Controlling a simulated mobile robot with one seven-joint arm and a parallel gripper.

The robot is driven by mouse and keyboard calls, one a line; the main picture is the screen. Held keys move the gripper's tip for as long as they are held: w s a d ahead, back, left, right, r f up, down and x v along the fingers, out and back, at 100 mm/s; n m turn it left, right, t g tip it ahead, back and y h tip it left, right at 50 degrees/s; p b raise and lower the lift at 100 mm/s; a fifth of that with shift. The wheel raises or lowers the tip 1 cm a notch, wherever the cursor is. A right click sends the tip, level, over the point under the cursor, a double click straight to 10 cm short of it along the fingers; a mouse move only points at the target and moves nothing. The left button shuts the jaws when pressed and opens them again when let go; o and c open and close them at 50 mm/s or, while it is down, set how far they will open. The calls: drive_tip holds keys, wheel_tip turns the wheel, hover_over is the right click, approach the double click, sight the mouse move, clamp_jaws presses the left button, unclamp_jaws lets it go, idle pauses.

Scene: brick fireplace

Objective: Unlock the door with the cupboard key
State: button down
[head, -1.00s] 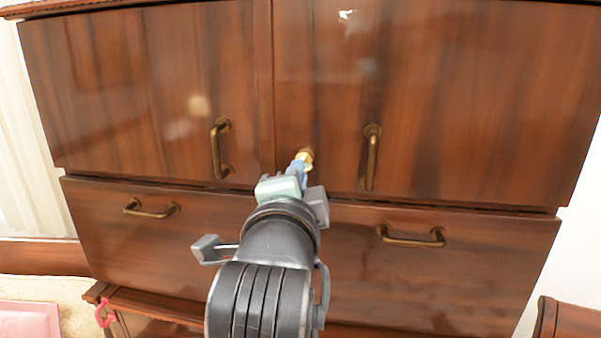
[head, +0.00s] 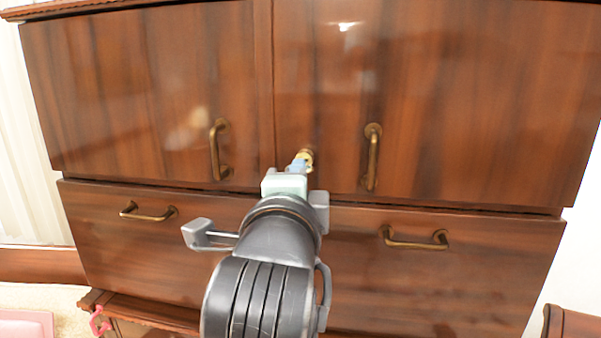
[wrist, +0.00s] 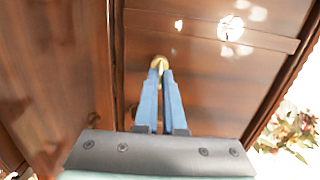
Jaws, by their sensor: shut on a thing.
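The brown wooden cupboard has two upper doors, the left door (head: 140,90) and the right door (head: 440,100), each with a brass handle. A round brass lock (head: 307,156) sits on the right door near the seam. My gripper (head: 299,166) is at this lock, its blue fingers shut. In the wrist view my gripper (wrist: 160,72) has its fingertips together at the brass lock (wrist: 160,61). The key is mostly hidden between the fingertips and the lock. I cannot tell how deep it sits or how it is turned. Both doors are closed.
The right door's handle (head: 372,157) is close to the right of my gripper, and the left door's handle (head: 217,150) is to its left. Drawers with brass handles (head: 415,239) lie below. A pink object (head: 99,321) hangs at the lower left.

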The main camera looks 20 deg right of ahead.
drive_tip(key=shift+m, duration=0.3)
drive_tip(key=c, duration=0.9)
unclamp_jaws()
drive_tip(key=shift+c, duration=0.2)
drive_tip(key=shift+b, duration=0.3)
drive_tip(key=b+v, duration=0.3)
drive_tip(key=v, duration=0.9)
drive_tip(key=s+a+r+n+t+y+p, duration=0.1)
drive_tip(key=s+a+r+n+t+y, duration=0.3)
drive_tip(key=n, duration=2)
drive_tip(key=a+r+t+y, duration=0.4)
drive_tip(key=a+r+t, duration=0.3)
drive_tip(key=r, duration=0.4)
drive_tip(key=shift+a+t+y+p, duration=0.3)
drive_tip(key=shift+a+y+p, duration=0.1)
drive_tip(key=shift+a, duration=0.25)
